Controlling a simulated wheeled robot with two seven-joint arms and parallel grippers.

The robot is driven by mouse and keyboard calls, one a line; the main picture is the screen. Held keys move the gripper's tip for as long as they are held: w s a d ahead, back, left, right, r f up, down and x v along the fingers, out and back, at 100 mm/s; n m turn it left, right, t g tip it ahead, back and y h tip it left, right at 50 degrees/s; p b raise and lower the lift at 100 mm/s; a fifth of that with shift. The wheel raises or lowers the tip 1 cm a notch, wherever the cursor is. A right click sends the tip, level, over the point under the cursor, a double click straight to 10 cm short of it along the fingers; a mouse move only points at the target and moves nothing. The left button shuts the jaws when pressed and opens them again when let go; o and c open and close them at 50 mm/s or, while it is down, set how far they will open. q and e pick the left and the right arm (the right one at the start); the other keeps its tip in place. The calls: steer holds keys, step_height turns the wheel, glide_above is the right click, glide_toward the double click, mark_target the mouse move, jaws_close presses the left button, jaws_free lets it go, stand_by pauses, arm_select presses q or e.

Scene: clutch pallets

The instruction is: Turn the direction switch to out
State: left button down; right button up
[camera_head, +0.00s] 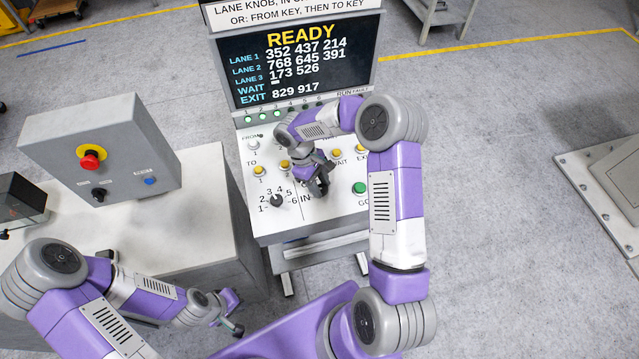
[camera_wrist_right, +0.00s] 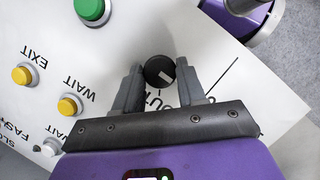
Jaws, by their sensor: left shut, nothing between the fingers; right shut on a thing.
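The direction switch is a round black knob (camera_wrist_right: 159,72) with a white pointer mark, on the white sloping panel (camera_wrist_right: 120,50) of the console. In the right wrist view my right gripper (camera_wrist_right: 157,82) has its two fingers on either side of the knob, shut on it. The white mark points toward the right finger; lettering beside the knob is partly covered by the fingers. In the head view my right gripper (camera_head: 322,187) is over the panel, right of the "IN" label, and hides most of the switch. My left gripper (camera_head: 236,329) is shut and empty, low at the front.
A numbered black lane knob (camera_head: 276,200) sits left of the switch. A green GO button (camera_head: 359,188) is to its right, with yellow buttons (camera_head: 284,165) around. The screen (camera_head: 297,65) reads READY. A grey box with a red stop button (camera_head: 90,158) stands left.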

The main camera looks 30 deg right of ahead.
steer(key=shift+w+d+m+y+b, duration=0.1)
steer(key=shift+m+y+b, duration=0.35)
steer(key=shift+m, duration=0.75)
steer(key=m+y, duration=0.1)
steer(key=m, duration=0.1)
steer(key=shift+d+m+b, duration=0.1)
steer(key=shift+m+b, duration=0.2)
steer(key=shift+b, duration=0.1)
steer(key=m+y, duration=0.1)
steer(key=m, duration=0.2)
steer(key=shift+d+m+y, duration=0.1)
steer(key=shift+m+y, duration=0.15)
steer(key=shift+m, duration=0.05)
steer(key=shift+d+m+y+b, duration=0.1)
steer(key=shift+m+y+b, duration=0.35)
steer(key=shift+m, duration=1.35)
steer(key=o, duration=1)
steer(key=shift+o, duration=0.2)
steer(key=shift+r, duration=0.15)
